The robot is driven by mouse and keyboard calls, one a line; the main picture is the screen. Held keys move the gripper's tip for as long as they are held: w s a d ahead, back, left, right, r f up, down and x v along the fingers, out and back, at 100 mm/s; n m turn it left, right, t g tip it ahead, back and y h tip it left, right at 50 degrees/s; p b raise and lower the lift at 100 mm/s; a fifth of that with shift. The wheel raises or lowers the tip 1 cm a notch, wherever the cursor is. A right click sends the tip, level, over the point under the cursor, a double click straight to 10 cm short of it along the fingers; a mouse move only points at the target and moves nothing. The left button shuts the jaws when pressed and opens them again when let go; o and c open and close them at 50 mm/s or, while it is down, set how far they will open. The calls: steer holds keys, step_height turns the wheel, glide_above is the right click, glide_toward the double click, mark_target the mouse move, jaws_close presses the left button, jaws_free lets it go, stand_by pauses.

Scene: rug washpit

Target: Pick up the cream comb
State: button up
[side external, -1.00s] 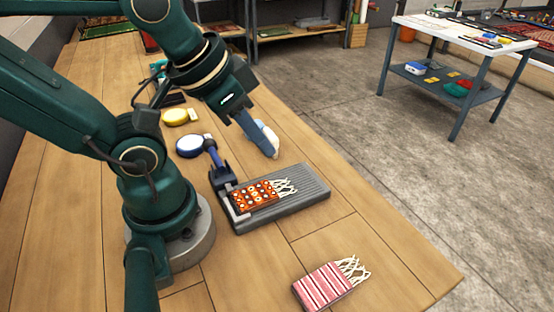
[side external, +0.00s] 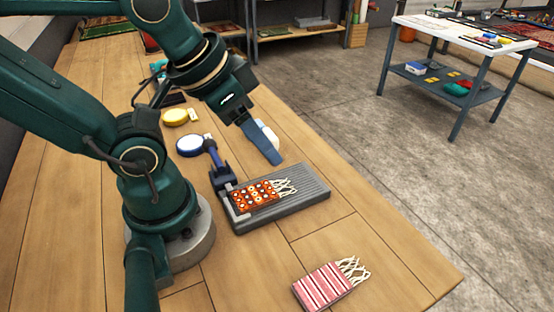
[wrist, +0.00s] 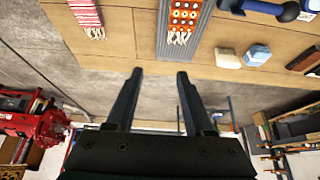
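My gripper (wrist: 160,74) is open, with its two fingers apart and nothing between them in the wrist view. In the side view my gripper (side external: 273,160) is above the table, near the far end of the grey ribbed board. A small cream block-like piece (wrist: 228,58), which may be the cream comb, lies right of the fingertips in the wrist view. A pale blue-white piece (wrist: 257,54) lies beside it. In the side view a whitish piece (side external: 268,133) is partly hidden behind my finger. I cannot make out comb teeth on either.
The grey ribbed board (side external: 305,198) bears an orange patterned rug sample (side external: 255,196) with a clamp at its left. A pink striped sample (side external: 322,287) lies at the front. Blue (side external: 190,146) and yellow (side external: 175,117) round items lie behind. The table's right edge is near my gripper.

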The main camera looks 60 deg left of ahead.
steer(key=o, duration=0.6)
steer(key=shift+c, duration=0.2)
steer(key=m+g, duration=0.1)
steer(key=g, duration=0.3)
glide_toward(270, 132)
steer(key=w+d+f, duration=0.3)
steer(key=shift+n+g, duration=0.4)
steer(key=shift+g, duration=0.4)
steer(key=a+f, duration=0.1)
steer(key=s+a+f, duration=0.1)
steer(key=f, duration=0.1)
steer(key=shift+s+a+f, duration=0.15)
steer(key=shift+a+f, duration=0.05)
steer(key=shift+a, duration=0.05)
steer(key=shift+s+a+f, duration=0.2)
steer(key=shift+f, duration=2.45)
